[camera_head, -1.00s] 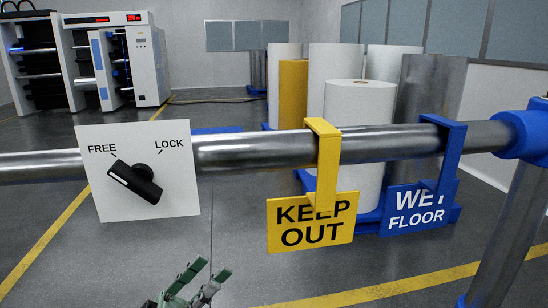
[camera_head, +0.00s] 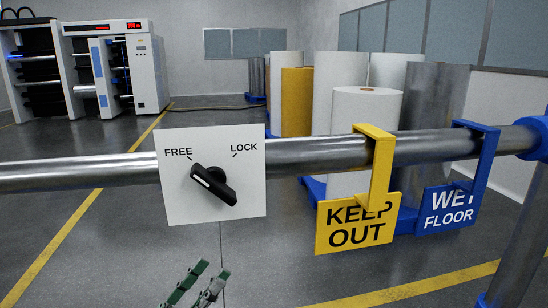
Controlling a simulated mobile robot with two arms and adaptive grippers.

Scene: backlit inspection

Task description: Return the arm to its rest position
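My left gripper (camera_head: 213,268) shows at the bottom edge, left of centre. Its two green-and-grey fingers point up and to the right, with a narrow gap between their tips, and it holds nothing visible. The rest of that arm is below the frame. The gripper is below and apart from the white panel (camera_head: 178,210), which carries a black rotary knob (camera_head: 214,188). The knob's white-marked end points up-left toward FREE. My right gripper is not in view.
A metal rail (camera_head: 310,150) crosses the view. A yellow KEEP OUT sign (camera_head: 333,238) and a blue WET FLOOR sign (camera_head: 432,221) hang from it. Behind stand large rolls (camera_head: 365,110) and a white machine (camera_head: 146,75). Floor below the rail is clear.

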